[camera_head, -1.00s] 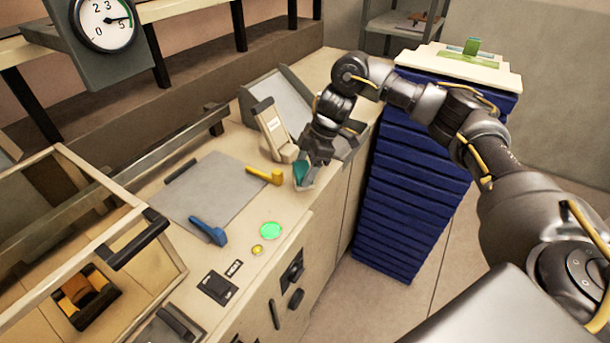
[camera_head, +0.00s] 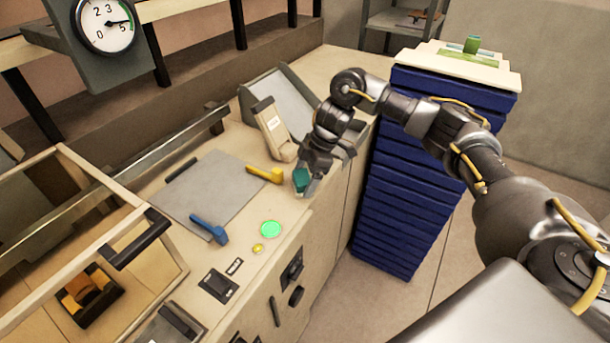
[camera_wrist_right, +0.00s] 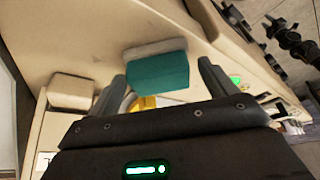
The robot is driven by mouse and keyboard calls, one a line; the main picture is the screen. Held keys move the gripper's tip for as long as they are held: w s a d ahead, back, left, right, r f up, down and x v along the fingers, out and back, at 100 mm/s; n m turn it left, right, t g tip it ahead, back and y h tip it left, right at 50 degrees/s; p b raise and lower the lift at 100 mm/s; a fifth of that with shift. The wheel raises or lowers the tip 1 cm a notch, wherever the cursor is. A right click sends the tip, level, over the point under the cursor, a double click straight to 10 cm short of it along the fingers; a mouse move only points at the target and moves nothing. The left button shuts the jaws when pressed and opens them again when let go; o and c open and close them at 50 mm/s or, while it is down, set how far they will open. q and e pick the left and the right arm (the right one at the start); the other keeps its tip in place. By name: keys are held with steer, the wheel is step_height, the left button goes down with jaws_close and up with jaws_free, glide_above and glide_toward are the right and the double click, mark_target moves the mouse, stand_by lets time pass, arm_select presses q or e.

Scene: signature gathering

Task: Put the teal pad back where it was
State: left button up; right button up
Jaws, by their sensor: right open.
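The teal pad (camera_head: 301,180) is at the front edge of the counter, right of the yellow-handled piece. In the right wrist view the teal pad (camera_wrist_right: 157,72) is a teal block with a pale grey strip along one side. My right gripper (camera_head: 304,182) points down at it. Its fingers (camera_wrist_right: 162,78) are spread, one on each side of the pad, with visible gaps. I cannot tell whether the pad rests fully on the counter. My left gripper is not in view.
A grey mat (camera_head: 212,194) lies on the counter with a blue handle (camera_head: 210,230) and a yellow handle (camera_head: 264,174) at its edges. A lit green disc (camera_head: 270,228) is nearby. A beige upright device (camera_head: 273,131) stands behind the hand. A blue tray stack (camera_head: 408,180) stands right.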

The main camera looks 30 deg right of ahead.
steer(key=shift+r, duration=0.2)
steer(key=b+v, duration=0.1)
steer(key=v, duration=1.1)
steer(key=shift+f, duration=0.15)
